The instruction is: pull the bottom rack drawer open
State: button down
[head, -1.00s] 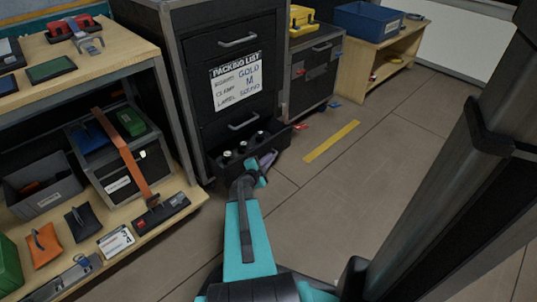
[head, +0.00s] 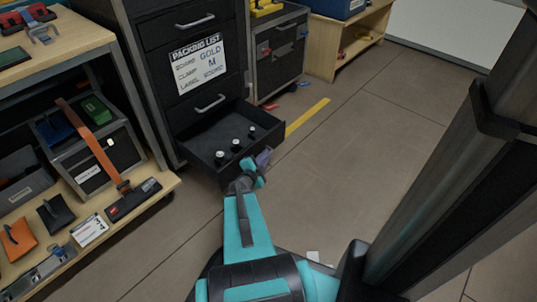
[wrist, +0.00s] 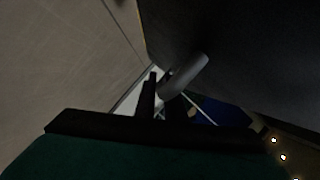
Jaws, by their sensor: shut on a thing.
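The bottom rack drawer (head: 199,146) stands well out from the black rack (head: 151,75) in the head view. Several small dark items with pale tops stand inside it towards its front right. My gripper (head: 256,170) is at the drawer's front face. In the wrist view my gripper (wrist: 163,98) is shut on the grey bar handle (wrist: 186,76), with the dark drawer front beside it. My wrist partly hides the drawer front in the head view.
A wooden shelf with a crate (head: 96,165) and tools stands at the left. A dark cabinet (head: 279,55) is behind the rack's right side. A yellow floor strip (head: 307,117) lies right of the drawer.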

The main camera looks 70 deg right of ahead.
jog(key=shift+w+a, duration=0.15)
jog(key=shift+a, duration=0.2)
jog(key=c, duration=2.1)
grip_release()
jog(key=shift+s+p+v, duration=0.2)
jog(key=shift+p+v, duration=4.25)
jog(key=shift+v, duration=2.45)
jog(key=shift+r, duration=0.1)
